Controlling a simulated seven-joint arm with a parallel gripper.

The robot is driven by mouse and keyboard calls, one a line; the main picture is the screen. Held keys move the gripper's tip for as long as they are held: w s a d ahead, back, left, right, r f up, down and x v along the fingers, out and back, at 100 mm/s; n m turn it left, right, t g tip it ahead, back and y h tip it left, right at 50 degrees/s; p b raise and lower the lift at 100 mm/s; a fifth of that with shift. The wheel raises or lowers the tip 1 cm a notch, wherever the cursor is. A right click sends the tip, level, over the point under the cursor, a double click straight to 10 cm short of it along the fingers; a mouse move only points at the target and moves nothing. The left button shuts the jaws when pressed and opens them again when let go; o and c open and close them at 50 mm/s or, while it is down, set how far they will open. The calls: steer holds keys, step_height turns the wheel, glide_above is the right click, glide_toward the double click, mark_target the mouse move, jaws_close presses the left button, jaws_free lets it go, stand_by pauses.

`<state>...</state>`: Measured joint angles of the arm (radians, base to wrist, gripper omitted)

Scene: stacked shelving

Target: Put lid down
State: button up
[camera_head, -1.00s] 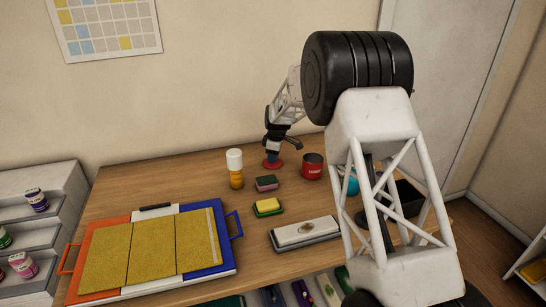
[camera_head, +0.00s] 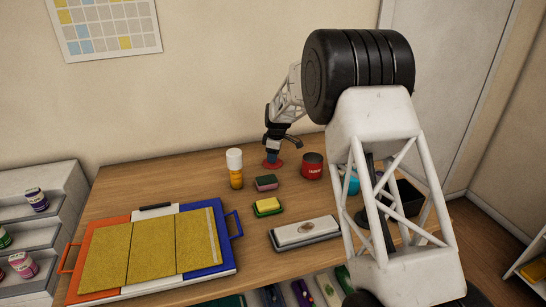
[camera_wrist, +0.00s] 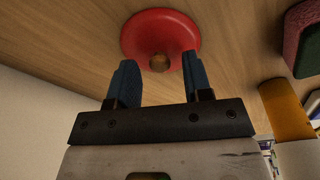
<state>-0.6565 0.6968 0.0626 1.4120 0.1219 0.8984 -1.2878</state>
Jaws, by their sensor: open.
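The red round lid (camera_wrist: 160,30) lies flat on the wooden table, with a small tan knob at its centre. In the head view the lid (camera_head: 272,166) shows at the back of the table, partly hidden by my gripper. My gripper (camera_wrist: 158,72) is open above the lid, with its two blue fingers apart on either side of the knob. The fingers do not appear to press on the knob. A red can (camera_head: 312,166) stands to the right of the gripper in the head view.
Near the lid are a pink-and-green sponge (camera_head: 265,183), a yellow-and-green sponge (camera_head: 268,207) and an orange bottle with a white cap (camera_head: 235,168). A sharpening stone (camera_head: 305,232) and a board with yellow panels (camera_head: 152,249) lie in front. A dark box (camera_head: 408,197) stands at right.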

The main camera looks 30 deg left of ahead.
step_height(320, 180, up, 12)
steer(key=d, duration=0.1)
steer(key=shift+d+f, duration=0.2)
steer(key=shift+f, duration=0.05)
stand_by(1.0)
steer(key=s+d+r+m, duration=0.25)
steer(key=d+r, duration=0.35)
steer(key=d, duration=0.5)
steer(key=s+d+r+m, duration=0.25)
steer(key=d+r, duration=0.35)
steer(key=d, duration=0.5)
steer(key=s+d+r+m+t, duration=0.1)
steer(key=s+d+r+m, duration=0.2)
steer(key=s+d, duration=0.45)
steer(key=s+d+r+m, duration=0.2)
steer(key=s+d+r, duration=0.15)
steer(key=d, duration=0.75)
steer(key=s+d+m+t, duration=0.1)
steer(key=s+d+m, duration=0.5)
steer(key=s+d, duration=1)
steer(key=s+d+f+m, duration=0.2)
steer(key=s+d+f, duration=0.1)
steer(key=s, duration=0.7)
steer(key=s+d+f+m+h, duration=0.1)
steer(key=s+d+f+m, duration=0.2)
steer(key=s, duration=0.7)
steer(key=shift+d+f+m+t, duration=0.3)
steer(key=shift+d+f, duration=0.05)
steer(key=shift+d, duration=0.35)
